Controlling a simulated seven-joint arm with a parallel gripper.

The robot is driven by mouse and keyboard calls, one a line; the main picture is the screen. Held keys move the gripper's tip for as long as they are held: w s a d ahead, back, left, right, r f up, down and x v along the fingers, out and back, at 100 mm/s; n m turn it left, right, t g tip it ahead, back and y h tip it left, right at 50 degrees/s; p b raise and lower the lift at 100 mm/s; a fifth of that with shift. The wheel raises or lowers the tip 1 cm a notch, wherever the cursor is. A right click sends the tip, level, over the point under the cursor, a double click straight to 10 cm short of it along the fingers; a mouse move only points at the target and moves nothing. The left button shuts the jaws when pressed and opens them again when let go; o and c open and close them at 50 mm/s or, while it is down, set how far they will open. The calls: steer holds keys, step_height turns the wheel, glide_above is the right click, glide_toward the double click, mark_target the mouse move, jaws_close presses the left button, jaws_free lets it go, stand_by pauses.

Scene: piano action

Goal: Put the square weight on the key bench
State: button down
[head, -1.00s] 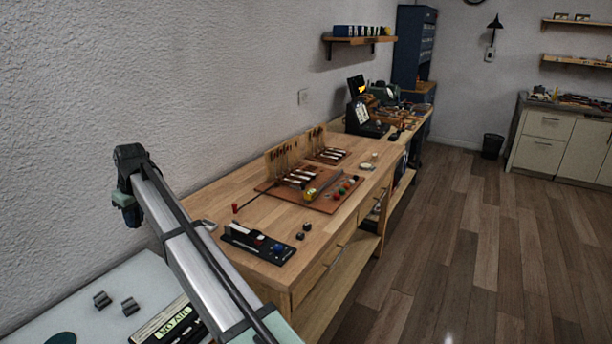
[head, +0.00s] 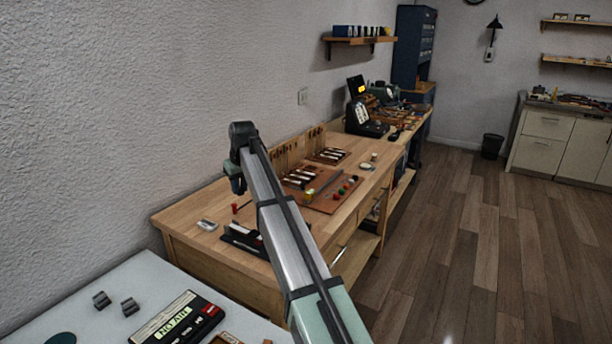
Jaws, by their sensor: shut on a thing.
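My gripper (head: 237,184) hangs small and dark at the far end of my arm, in front of the wall and the left back of the wooden bench. It is shut. Its jaws and what they hold are too small to make out clearly, and I cannot see the square weight's outline. The wooden bench, apparently the key bench (head: 190,208), bears piano keys on a reddish-brown board (head: 325,200). A small grey metal piece (head: 207,225) lies on its left end. My arm hides part of the bench's front.
A black rack (head: 236,238) stands at the bench's near end, partly behind my arm. A pale table (head: 60,318) at lower left bears two dark grey blocks (head: 115,303) and a NO AIR box (head: 178,320). Bare wood shows around the metal piece. A shelf (head: 360,40) hangs above.

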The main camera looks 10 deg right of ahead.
steer(key=d+m+h, duration=0.1)
steer(key=d+m, duration=0.4)
steer(key=d, duration=2.1)
glide_above(315, 222)
steer(key=s, duration=0.1)
step_height(315, 222, down, 4)
steer(key=shift+d+f, duration=0.1)
steer(key=shift+f, duration=5.4)
steer(key=shift+f, duration=0.1)
steer(key=c, duration=1.4)
jaws_free()
steer(key=o, duration=0.4)
steer(key=v, duration=1.2)
steer(key=shift+s+a, duration=0.1)
steer(key=shift+a, duration=0.1)
